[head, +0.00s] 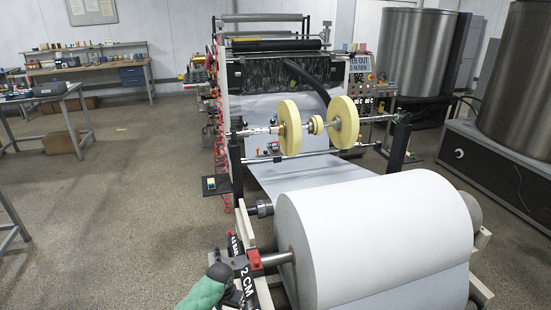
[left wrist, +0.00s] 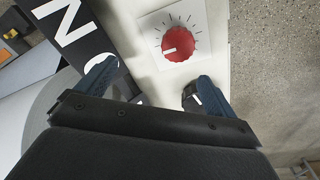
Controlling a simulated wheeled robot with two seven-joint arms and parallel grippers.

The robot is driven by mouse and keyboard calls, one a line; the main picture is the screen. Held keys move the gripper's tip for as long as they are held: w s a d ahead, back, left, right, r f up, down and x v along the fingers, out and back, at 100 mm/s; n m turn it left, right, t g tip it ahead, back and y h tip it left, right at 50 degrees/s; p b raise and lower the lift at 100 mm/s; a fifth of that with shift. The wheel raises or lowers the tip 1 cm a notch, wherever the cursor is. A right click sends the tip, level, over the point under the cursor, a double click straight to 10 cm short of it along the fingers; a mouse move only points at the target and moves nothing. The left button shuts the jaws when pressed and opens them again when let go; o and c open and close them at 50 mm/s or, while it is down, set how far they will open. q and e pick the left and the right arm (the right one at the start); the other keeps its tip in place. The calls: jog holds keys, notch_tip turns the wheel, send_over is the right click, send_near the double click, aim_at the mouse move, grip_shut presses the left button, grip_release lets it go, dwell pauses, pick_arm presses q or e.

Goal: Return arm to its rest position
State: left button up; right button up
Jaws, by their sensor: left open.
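My left gripper (left wrist: 152,82) is open in the left wrist view, its two dark blue fingers wide apart with nothing between them. A red dial knob (left wrist: 178,46) with a white pointer line sits on a white panel just beyond the fingertips, nearer the right finger. The fingers do not touch the knob. My right gripper does not show in either view.
A large white paper roll (head: 375,240) fills the front right. Its web runs back to the coating machine (head: 275,75), past two yellow discs (head: 289,127). Steel tanks (head: 418,50) stand at right. A black lettered strip (left wrist: 75,35) lies beside the knob panel. The left floor (head: 110,220) is clear.

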pick_arm(q)
jog(key=s+d+r+t, duration=0.1)
jog(key=s+r, duration=0.1)
jog(key=s, duration=0.7)
jog(key=s+d+r, duration=0.2)
jog(key=s, duration=0.6)
jog(key=s+a+r+n+t, duration=0.1)
jog(key=s+a+r, duration=0.35)
jog(key=s, duration=0.55)
jog(key=s+a+r+n+t, duration=0.1)
jog(key=s+a+r, duration=0.4)
jog(key=s, duration=0.4)
jog(key=w+d+f+g, duration=0.1)
jog(key=d+f, duration=0.1)
jog(key=f, duration=0.9)
jog(key=w+d+f, duration=0.1)
jog(key=f, duration=1)
jog(key=s+f, duration=0.3)
jog(key=f, duration=0.7)
jog(key=s+d+f+g, duration=0.1)
jog(key=s+f, duration=0.3)
jog(key=f, duration=0.6)
jog(key=shift+s+f+m, duration=0.15)
jog(key=shift+f+m, duration=0.05)
jog(key=shift+m, duration=0.1)
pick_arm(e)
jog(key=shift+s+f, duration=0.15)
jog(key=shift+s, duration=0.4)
